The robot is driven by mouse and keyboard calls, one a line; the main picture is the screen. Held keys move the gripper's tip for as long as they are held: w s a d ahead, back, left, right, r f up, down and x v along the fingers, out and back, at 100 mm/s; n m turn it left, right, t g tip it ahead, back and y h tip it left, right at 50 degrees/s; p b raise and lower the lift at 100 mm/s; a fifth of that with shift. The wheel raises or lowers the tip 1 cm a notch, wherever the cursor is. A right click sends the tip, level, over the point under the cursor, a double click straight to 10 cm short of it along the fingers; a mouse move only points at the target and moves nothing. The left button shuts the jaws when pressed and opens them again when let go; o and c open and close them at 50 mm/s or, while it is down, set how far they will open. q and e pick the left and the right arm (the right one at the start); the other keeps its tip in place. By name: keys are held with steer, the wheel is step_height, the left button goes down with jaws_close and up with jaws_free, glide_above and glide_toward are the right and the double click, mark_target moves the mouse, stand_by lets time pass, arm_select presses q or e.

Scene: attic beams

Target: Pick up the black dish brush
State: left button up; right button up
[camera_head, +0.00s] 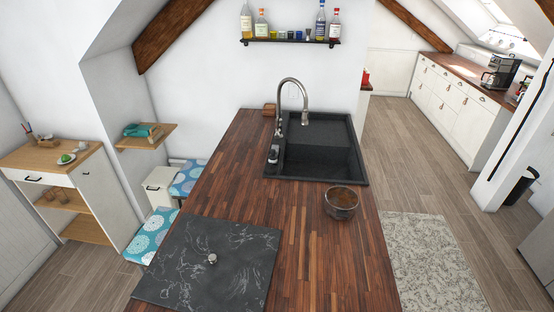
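I cannot clearly make out a black dish brush. A small dark and grey object (273,154) is at the left rim of the black sink (350,165), by the foot of the tall metal faucet (292,82). It is too small to tell whether it is the brush. The sink is set into the wooden counter (240,160). Neither of my grippers is in view.
A glass bowl (341,204) stands on the counter in front of the sink. A dark marbled slab (215,265) with a small knob lies at the front left. A small brown wooden item (269,109) is at the back. Bottles stand on a wall shelf (290,41).

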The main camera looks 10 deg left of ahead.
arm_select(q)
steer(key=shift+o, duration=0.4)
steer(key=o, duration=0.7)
